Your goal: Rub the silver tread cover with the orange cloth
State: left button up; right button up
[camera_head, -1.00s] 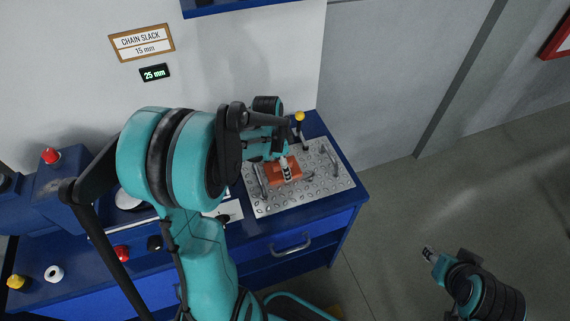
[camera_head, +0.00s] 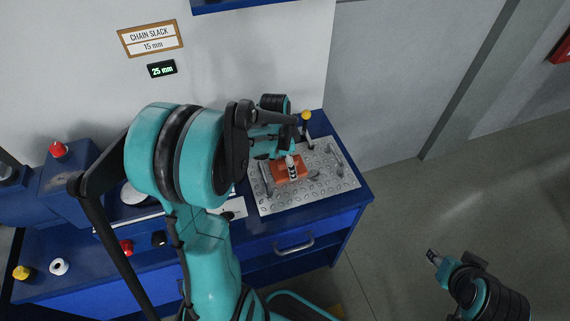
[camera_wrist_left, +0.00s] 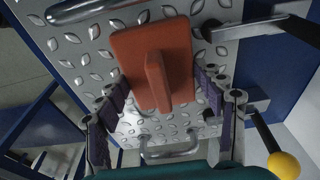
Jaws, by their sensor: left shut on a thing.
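The silver tread cover (camera_head: 326,183) is a diamond-patterned metal plate with handles, lying on the right end of the blue bench. It also shows in the left wrist view (camera_wrist_left: 80,62). The orange cloth (camera_head: 283,172) lies on the cover; in the left wrist view the cloth (camera_wrist_left: 125,50) is a flat pad with a raised ridge. My left gripper (camera_head: 291,172) is over the cloth, with its purple-padded fingers (camera_wrist_left: 160,98) on either side of the ridge, shut on the cloth. My right gripper (camera_head: 433,257) is over the floor at the lower right, away from the bench; its jaws are too small to judge.
A yellow-knobbed lever (camera_head: 306,117) stands at the cover's back edge. A drawer handle (camera_head: 294,245) sticks out of the bench front. Red knobs and a white ring (camera_head: 59,267) are on the left. Open floor lies right of the bench.

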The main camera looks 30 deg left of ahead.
pick_arm(q)
jog(key=shift+w+d, duration=0.4)
jog(key=shift+w, duration=0.1)
notch_tip(320, 180, up, 6)
jog(key=p, duration=0.4)
jog(key=shift+p, duration=0.35)
